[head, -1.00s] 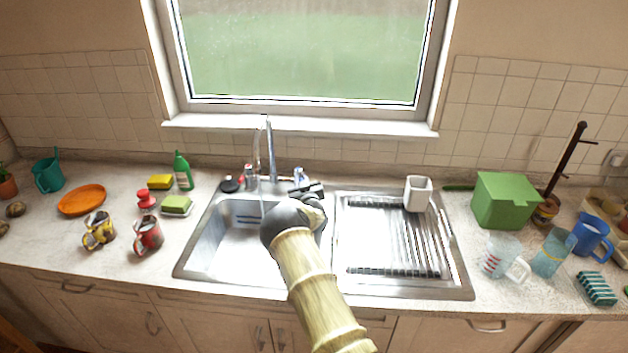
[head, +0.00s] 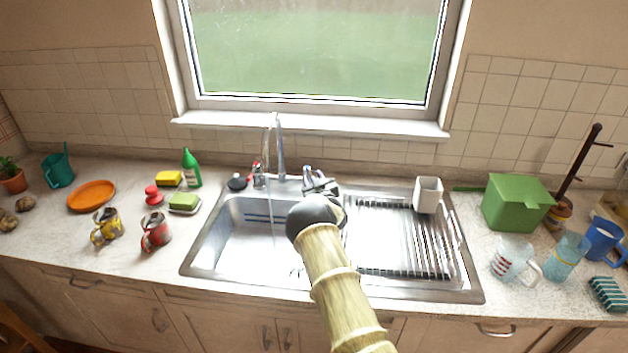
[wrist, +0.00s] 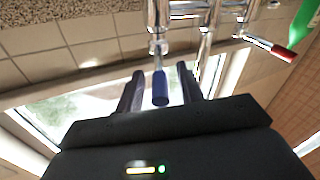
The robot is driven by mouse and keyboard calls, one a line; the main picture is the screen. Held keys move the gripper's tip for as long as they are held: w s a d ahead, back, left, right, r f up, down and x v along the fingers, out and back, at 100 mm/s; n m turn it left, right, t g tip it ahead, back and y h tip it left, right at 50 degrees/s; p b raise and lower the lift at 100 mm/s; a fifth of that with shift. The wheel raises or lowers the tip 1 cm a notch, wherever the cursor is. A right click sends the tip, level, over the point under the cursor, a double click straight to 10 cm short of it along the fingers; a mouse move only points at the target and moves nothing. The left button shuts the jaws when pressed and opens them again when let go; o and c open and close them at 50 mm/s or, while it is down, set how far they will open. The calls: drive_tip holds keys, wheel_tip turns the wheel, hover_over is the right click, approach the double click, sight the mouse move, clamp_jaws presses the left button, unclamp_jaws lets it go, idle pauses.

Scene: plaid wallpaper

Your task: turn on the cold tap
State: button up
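The cold tap has a blue-tipped lever (wrist: 160,88), seen in the wrist view below its chrome body (wrist: 160,18). My gripper (wrist: 159,88) is open, with one dark finger on each side of the blue lever. Small gaps show between lever and fingers. In the head view my gripper (head: 318,183) is at the right side of the faucet, and my wrist partly hides it. The tall chrome spout (head: 280,150) stands behind the sink. A thin pale line hangs below it; I cannot tell whether it is water.
The other tap has a red-tipped lever (wrist: 283,53), left of the spout in the head view. A green bottle (head: 191,168) stands left of it. The sink basin (head: 235,250) lies in front, and a white cup (head: 428,194) stands on the drainer's back edge.

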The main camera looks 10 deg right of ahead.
drive_tip(key=s+b, duration=0.2)
drive_tip(key=s, duration=1)
drive_tip(key=shift+d+b, duration=0.3)
drive_tip(key=shift+d, duration=0.15)
drive_tip(key=s+a+r+m+g, duration=0.1)
drive_tip(key=s+g, duration=0.4)
drive_tip(key=s, duration=0.8)
drive_tip(key=s+a+r+m+g, duration=0.1)
drive_tip(key=s+a+r+g, duration=0.2)
drive_tip(key=s, duration=1)
drive_tip(key=s+a+r+m+g+h, duration=0.1)
drive_tip(key=s+a+r+g, duration=0.1)
drive_tip(key=s+g, duration=0.5)
drive_tip(key=s+a, duration=0.1)
drive_tip(key=s, duration=0.5)
drive_tip(key=shift+a+r, duration=0.2)
drive_tip(key=shift+r, duration=0.1)
